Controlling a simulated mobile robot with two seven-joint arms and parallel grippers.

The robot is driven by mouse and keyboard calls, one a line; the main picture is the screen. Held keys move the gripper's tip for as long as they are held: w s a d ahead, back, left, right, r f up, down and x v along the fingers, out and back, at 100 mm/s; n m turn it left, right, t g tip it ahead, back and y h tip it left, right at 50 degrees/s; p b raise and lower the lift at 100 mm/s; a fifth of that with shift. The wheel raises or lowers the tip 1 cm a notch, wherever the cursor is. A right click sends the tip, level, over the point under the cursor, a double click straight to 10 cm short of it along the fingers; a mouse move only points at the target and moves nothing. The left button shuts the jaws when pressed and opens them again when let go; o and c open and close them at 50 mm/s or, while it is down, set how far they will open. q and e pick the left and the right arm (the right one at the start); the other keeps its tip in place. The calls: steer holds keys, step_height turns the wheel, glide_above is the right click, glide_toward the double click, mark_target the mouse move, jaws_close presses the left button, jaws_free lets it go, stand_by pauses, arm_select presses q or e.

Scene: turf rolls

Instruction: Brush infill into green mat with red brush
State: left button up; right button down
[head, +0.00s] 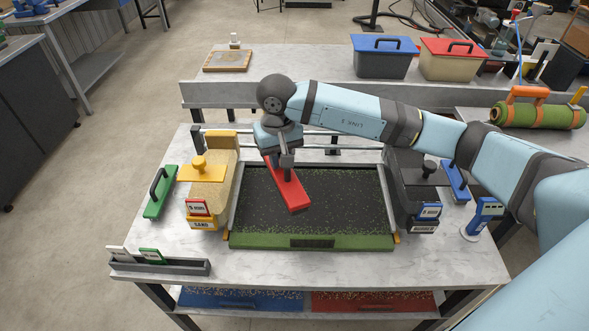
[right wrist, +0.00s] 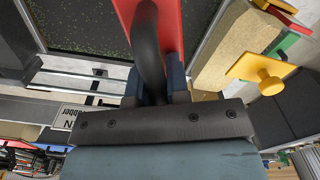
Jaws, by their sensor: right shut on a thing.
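The green mat (head: 312,241) lies in a metal frame on the worktable, with a green front edge. Its surface is mostly covered with dark speckled infill, which also shows in the right wrist view (right wrist: 85,25). My right gripper (head: 287,160) is over the back left part of the mat, shut on the black handle of the red brush (head: 291,193). In the right wrist view my gripper (right wrist: 153,88) has its fingers on either side of the curved handle, with the red brush (right wrist: 172,25) behind it. The bristles are hidden, so contact with the mat is unclear. My left gripper is not in view.
A yellow sand hopper (head: 212,190) stands left of the mat and a dark rubber hopper (head: 408,190) right. A green brush (head: 160,191) lies far left, a blue brush (head: 455,180) right. Lidded bins (head: 384,62) and a turf roll (head: 538,115) are behind.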

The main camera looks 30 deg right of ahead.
steer(key=w+f+m, duration=0.1)
steer(key=m, duration=0.1)
steer(key=w+d+f+m+b, duration=0.1)
steer(key=m, duration=0.2)
steer(key=w+f+m, duration=0.1)
steer(key=f+m, duration=0.1)
steer(key=shift+w+d+f+m+b, duration=0.1)
steer(key=shift+w+d+m+b, duration=0.05)
steer(key=shift+m+b, duration=0.2)
steer(key=d+f+m+p, duration=0.25)
steer(key=d+m, duration=0.25)
steer(key=m, duration=1.2)
steer(key=d+f+m+p, duration=0.25)
steer(key=d+m, duration=0.25)
steer(key=m, duration=1.1)
steer(key=f+b, duration=0.3)
steer(key=f, duration=0.1)
steer(key=f+b, duration=0.3)
steer(key=shift+d+f, duration=0.2)
steer(key=shift+f, duration=0.15)
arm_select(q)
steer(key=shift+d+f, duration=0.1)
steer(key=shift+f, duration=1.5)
